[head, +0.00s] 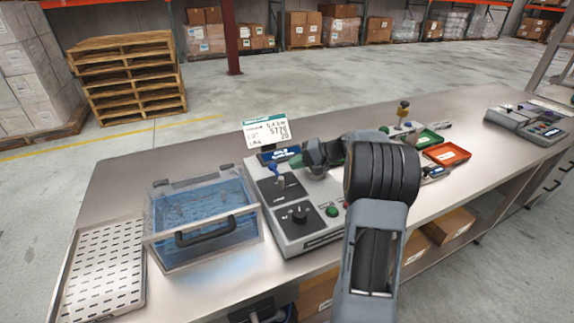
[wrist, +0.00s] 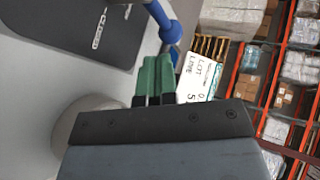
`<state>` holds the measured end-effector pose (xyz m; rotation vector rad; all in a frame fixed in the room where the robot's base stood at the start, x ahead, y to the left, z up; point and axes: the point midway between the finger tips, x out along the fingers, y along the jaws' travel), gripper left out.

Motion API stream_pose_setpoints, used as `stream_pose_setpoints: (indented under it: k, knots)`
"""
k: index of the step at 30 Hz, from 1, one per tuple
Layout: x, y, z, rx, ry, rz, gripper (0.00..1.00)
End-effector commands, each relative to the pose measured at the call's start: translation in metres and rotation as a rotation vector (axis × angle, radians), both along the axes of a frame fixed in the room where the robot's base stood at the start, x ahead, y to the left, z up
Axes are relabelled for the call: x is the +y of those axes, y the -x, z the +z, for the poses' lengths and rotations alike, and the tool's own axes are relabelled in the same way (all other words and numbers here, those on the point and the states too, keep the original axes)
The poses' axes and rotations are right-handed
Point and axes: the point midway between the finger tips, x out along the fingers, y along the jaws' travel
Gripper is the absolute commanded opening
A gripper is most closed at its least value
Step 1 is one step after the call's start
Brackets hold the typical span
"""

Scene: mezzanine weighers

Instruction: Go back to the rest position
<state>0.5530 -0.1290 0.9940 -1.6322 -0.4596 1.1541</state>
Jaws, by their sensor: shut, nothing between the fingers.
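My gripper (head: 297,160) is over the back right part of the grey control unit (head: 291,243) in the head view. In the wrist view its green fingertips (wrist: 155,78) are together with nothing between them. A blue lever (head: 275,171) stands just left of the gripper; it also shows in the wrist view (wrist: 165,22), close beyond the fingertips. The unit carries a black knob (head: 299,214) and a green button (head: 332,211). My arm hides the unit's right side. Whether the fingertips touch anything cannot be told.
A display sign (head: 270,131) stands behind the unit. A clear lidded bin (head: 205,250) with blue contents and a perforated tray (head: 100,270) are left. The bench's back left is clear.

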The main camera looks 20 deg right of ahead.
Motion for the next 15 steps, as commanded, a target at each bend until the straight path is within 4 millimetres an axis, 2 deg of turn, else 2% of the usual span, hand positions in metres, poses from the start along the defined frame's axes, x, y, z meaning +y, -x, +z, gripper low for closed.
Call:
stream_pose_setpoints:
  k: [1, 6, 15]
  knots:
    - [-0.010, 0.005, 0.006, -0.005, 0.003, -0.004, 0.00]
    - [-0.036, 0.022, 0.023, -0.004, 0.003, -0.005, 0.00]
    - [-0.066, 0.042, 0.042, -0.005, 0.003, -0.004, 0.00]
